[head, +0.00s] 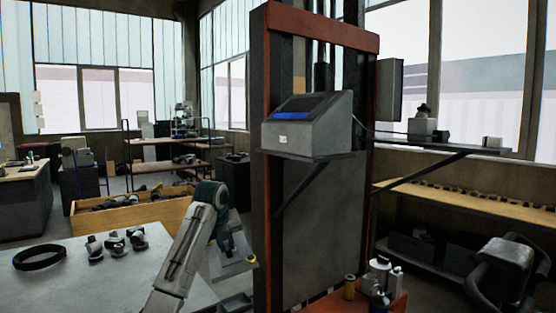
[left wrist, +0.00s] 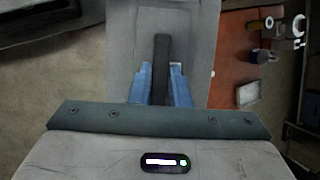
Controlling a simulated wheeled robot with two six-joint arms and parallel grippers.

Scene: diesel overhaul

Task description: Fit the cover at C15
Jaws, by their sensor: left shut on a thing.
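My left gripper (head: 240,254) hangs beside the table, just left of the red-framed stand. In the left wrist view its two blue fingers (left wrist: 161,82) are shut on the dark upright grip of a flat grey plate, which looks like the cover (left wrist: 202,35). In the head view the cover (head: 230,269) shows as a small grey plate under the gripper, held clear of the table as far as I can tell. No mark reading C15 can be made out. My right gripper is not in view.
The grey table (head: 75,285) holds a black ring (head: 40,257) and several small metal parts. A wooden crate (head: 130,212) stands behind it. The tall red-framed stand (head: 262,150) carries a control box (head: 305,125). An orange surface (head: 395,303) with bottles is at its foot.

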